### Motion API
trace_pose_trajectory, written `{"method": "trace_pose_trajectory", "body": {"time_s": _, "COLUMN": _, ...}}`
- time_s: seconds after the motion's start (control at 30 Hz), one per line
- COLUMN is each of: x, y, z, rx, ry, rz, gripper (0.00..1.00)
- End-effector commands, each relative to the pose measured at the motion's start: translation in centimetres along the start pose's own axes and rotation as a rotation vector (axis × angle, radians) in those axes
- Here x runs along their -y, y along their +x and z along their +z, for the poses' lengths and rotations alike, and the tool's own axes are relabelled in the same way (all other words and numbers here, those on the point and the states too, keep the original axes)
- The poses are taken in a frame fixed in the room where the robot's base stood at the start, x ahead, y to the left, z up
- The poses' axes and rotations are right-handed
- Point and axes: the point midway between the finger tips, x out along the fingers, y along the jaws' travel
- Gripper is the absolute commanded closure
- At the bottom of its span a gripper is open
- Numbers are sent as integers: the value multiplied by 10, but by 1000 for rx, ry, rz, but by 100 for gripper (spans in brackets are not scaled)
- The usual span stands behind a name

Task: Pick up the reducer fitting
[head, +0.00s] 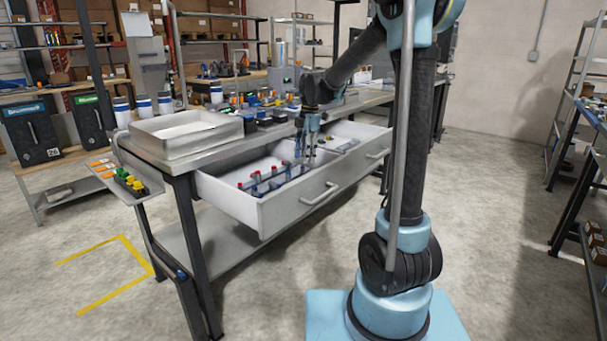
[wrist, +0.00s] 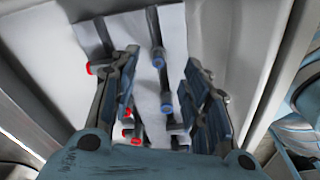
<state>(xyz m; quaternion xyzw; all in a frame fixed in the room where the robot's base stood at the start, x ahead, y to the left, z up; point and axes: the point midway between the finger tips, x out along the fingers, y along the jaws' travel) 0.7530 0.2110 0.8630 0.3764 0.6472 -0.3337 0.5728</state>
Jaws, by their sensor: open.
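Several dark fittings with red or blue ends lie in the open drawer (head: 256,211); in the head view, red-ended ones (head: 265,178) show left of my gripper (head: 309,150). I cannot tell which is the reducer fitting. In the wrist view, my gripper (wrist: 160,85) is open, its two blue-padded fingers apart with nothing gripped. A dark fitting with a blue end (wrist: 158,62) shows between the fingers, and a red-ended fitting (wrist: 92,68) is left of them. The fingers hide parts of other fittings.
A second open drawer (head: 358,132) is to the right. A side shelf (head: 115,176) holds coloured parts. Floor in front is clear.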

Motion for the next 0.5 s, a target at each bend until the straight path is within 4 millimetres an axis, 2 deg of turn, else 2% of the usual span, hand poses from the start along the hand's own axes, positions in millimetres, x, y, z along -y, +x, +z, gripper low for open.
{"method": "trace_pose_trajectory", "body": {"time_s": 0.3, "x": -2, "y": 39, "z": 0, "rx": 0, "ry": 0, "rz": 0, "gripper": 57}}
{"method": "trace_pose_trajectory", "body": {"time_s": 0.5, "x": -2, "y": 49, "z": 0, "rx": 0, "ry": 1, "rz": 0, "gripper": 57}}
